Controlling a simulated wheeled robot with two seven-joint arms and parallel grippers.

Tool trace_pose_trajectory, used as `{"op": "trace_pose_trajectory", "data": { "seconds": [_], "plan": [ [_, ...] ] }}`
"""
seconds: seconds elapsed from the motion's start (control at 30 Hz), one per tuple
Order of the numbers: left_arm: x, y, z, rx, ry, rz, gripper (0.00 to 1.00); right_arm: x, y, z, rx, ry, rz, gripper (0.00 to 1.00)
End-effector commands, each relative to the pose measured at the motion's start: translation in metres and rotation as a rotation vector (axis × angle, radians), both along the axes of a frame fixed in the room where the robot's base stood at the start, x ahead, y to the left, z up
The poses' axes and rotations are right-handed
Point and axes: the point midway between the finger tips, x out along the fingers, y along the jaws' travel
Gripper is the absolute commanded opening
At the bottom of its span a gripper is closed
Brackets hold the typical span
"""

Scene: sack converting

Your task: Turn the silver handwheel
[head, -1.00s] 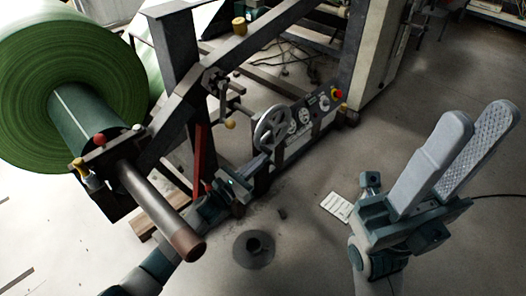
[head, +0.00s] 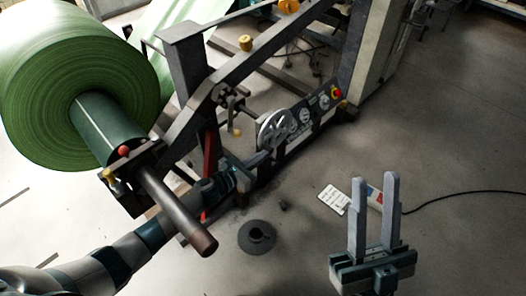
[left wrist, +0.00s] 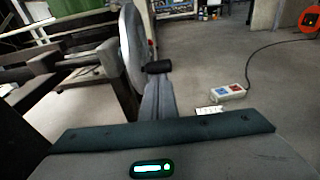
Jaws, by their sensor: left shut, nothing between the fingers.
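The silver handwheel (head: 277,128) is mounted on the front of the machine's control panel. In the left wrist view the handwheel (left wrist: 131,45) appears nearly edge-on, with a dark crank knob (left wrist: 158,67) sticking out to its right. My left gripper (head: 262,156) is just below the wheel's lower rim in the head view. In the left wrist view its fingers (left wrist: 157,88) are closed together and end just below the knob; I cannot tell whether they touch it. My right gripper (head: 375,180) is open and empty, away from the wheel over the floor at right.
A green roll (head: 75,85) on a shaft (head: 180,218) stands at left, with the shaft above my left arm. The control panel (head: 310,117) carries gauges and a red button (head: 337,92). A round floor base (head: 257,237) lies below.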

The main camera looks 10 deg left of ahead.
Motion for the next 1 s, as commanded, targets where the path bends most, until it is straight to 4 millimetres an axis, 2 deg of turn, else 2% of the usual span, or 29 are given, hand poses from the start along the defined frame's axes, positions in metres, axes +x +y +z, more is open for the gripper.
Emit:
{"op": "trace_pose_trajectory", "data": {
  "seconds": [0.03,0.3,0.5,1.0],
  "plan": [
    [0.001,0.001,0.008,0.011,0.008,-0.003,0.00,0.001,0.005,-0.004,-0.012,0.054,0.008,0.31],
    [-0.001,0.000,0.013,0.005,0.010,-0.001,0.00,0.002,0.023,-0.034,-0.057,0.238,0.039,0.31],
    [-0.001,0.001,0.015,0.006,0.009,-0.001,0.00,0.001,0.030,-0.047,-0.075,0.304,0.052,0.31],
    [-0.001,0.001,0.016,0.006,0.009,-0.001,0.00,0.000,0.033,-0.052,-0.081,0.331,0.059,0.31]
  ]
}}
